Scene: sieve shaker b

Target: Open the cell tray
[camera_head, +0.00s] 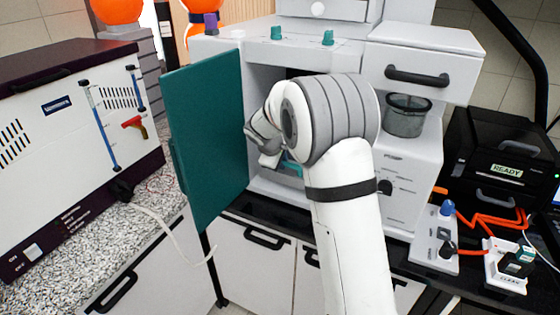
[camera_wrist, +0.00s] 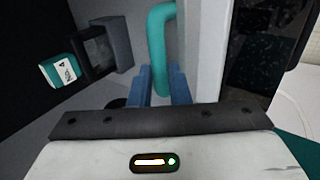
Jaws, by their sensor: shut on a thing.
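In the wrist view, my gripper (camera_wrist: 163,84) has its blue fingers closed on a teal bar handle (camera_wrist: 161,38), which stands out next to a pale panel (camera_wrist: 204,40). The handle appears to be that of the cell tray, inside the open cabinet. In the head view, my arm reaches into the cabinet past the open teal door (camera_head: 208,135) and covers most of the opening. A bit of teal (camera_head: 291,167) shows low behind my wrist. The fingertips are hidden there, and I cannot tell how far out the tray is.
The teal door hangs open close to the left of my wrist. A white drawer (camera_head: 424,70) and a mesh sieve cup (camera_head: 405,115) are on the right. A teal-and-white labelled block (camera_wrist: 60,71) shows inside the dark space in the wrist view.

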